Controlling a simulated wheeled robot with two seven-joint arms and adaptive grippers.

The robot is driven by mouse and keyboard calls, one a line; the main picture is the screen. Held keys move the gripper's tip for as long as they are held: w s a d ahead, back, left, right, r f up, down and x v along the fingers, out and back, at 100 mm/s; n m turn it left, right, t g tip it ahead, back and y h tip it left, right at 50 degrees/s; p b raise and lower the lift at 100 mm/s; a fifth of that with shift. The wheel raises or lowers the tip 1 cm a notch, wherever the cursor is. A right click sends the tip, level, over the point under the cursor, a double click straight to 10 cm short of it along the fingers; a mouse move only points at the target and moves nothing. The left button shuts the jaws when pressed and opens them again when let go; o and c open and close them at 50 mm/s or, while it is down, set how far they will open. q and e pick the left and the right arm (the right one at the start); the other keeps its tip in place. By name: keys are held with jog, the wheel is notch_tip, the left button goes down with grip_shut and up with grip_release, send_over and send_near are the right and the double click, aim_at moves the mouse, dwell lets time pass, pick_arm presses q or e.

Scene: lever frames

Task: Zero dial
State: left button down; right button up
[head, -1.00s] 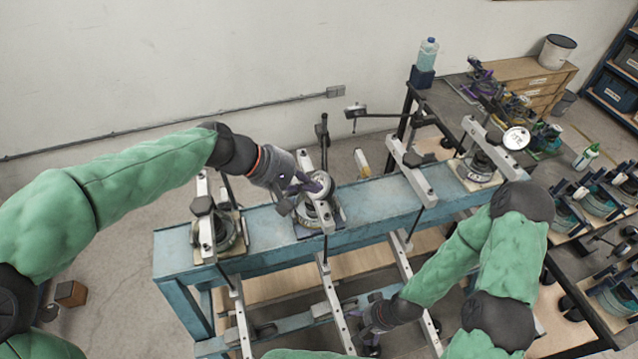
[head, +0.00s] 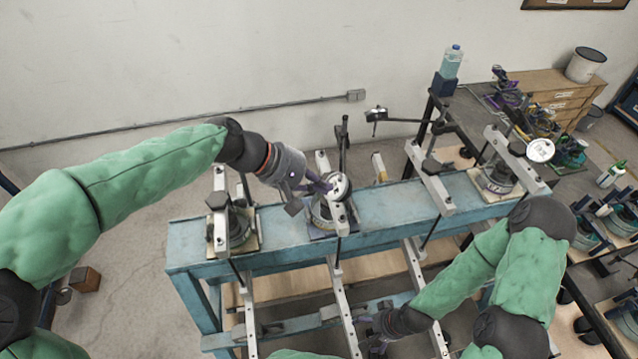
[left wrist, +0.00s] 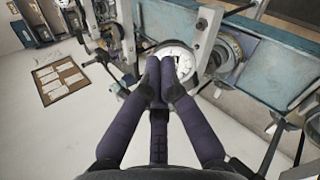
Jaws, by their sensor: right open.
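A round white dial (head: 340,186) sits on the middle station of the blue beam. It also shows in the left wrist view (left wrist: 182,60), partly covered by my fingertips. My left gripper (head: 322,184) reaches it from the left. In the left wrist view its purple fingers (left wrist: 160,72) come together over the near edge of the dial face. I cannot tell whether they touch it. The needle is too small to read. My right gripper (head: 376,335) is low by the lower rails, open and apart from the dial, partly hidden by its arm.
A second white dial (head: 540,150) stands at the right station. Grey clamp bars cross the blue beam (head: 385,205) beside the middle station. A black post (head: 343,140) rises behind the dial. A bottle (head: 452,62) stands at the back right.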

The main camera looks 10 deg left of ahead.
pick_arm(q)
jog(key=b+x, duration=0.2)
jog(key=x, duration=0.4)
jog(key=shift+w+d, duration=0.1)
jog(key=shift+w+f, duration=0.1)
dwell(0.8)
jog(key=shift+w+p, duration=0.3)
dwell(0.4)
jog(key=shift+s+d+r, duration=0.1)
jog(key=shift+s+r, duration=0.05)
jog(key=shift+r, duration=0.1)
jog(key=p+v, duration=0.2)
jog(key=v, duration=0.4)
jog(key=shift+p, duration=0.4)
jog(key=shift+s+d, duration=0.1)
jog(key=shift+s, duration=0.05)
dwell(0.6)
